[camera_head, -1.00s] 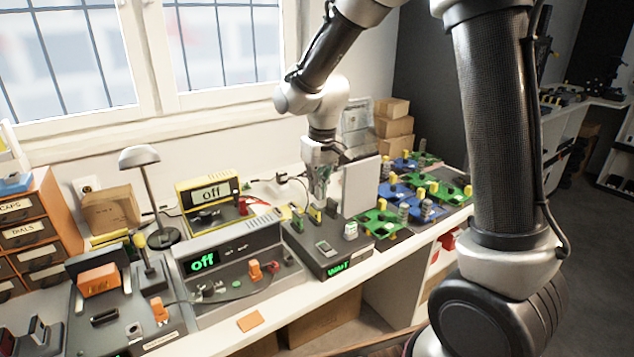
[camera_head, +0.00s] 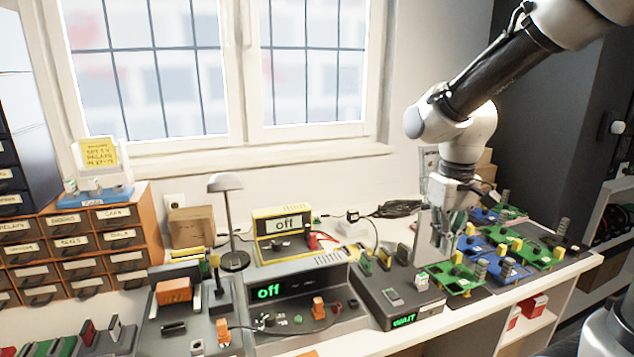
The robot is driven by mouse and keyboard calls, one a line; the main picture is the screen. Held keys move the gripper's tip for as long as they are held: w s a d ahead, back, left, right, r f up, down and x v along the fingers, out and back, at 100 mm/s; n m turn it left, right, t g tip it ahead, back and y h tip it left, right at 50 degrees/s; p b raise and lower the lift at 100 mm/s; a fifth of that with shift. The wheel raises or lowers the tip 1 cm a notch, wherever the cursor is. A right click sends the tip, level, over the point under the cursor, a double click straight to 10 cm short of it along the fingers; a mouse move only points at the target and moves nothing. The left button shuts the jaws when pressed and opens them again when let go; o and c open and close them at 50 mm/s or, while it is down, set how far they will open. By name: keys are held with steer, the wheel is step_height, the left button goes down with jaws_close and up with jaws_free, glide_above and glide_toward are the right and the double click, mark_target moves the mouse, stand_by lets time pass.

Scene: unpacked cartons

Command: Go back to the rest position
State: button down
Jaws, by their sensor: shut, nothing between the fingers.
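My gripper (camera_head: 440,240) points down above the right side of the bench, at the end of my arm that comes in from the upper right. It is shut and holds nothing. It hangs in front of a light panel, near the right end of the dark box with the green "WAIT" display (camera_head: 404,320). The gap between the fingertips and the things below is hard to judge.
Green and blue circuit boards (camera_head: 505,262) lie right of my gripper. Two instruments reading "off" (camera_head: 282,226) (camera_head: 300,290), a lamp (camera_head: 228,215) and an orange drawer cabinet (camera_head: 100,245) stand to the left. Window and wall are behind.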

steer(key=s+d+r+m+t, duration=0.1)
steer(key=s+d+r+t, duration=0.1)
steer(key=s+d+r, duration=0.2)
steer(key=s+d+r+m+t, duration=0.2)
steer(key=s+d+r, duration=0.2)
steer(key=s, duration=0.5)
steer(key=shift+s+d+r, duration=0.15)
steer(key=shift+d+r, duration=0.1)
steer(key=shift+d, duration=0.5)
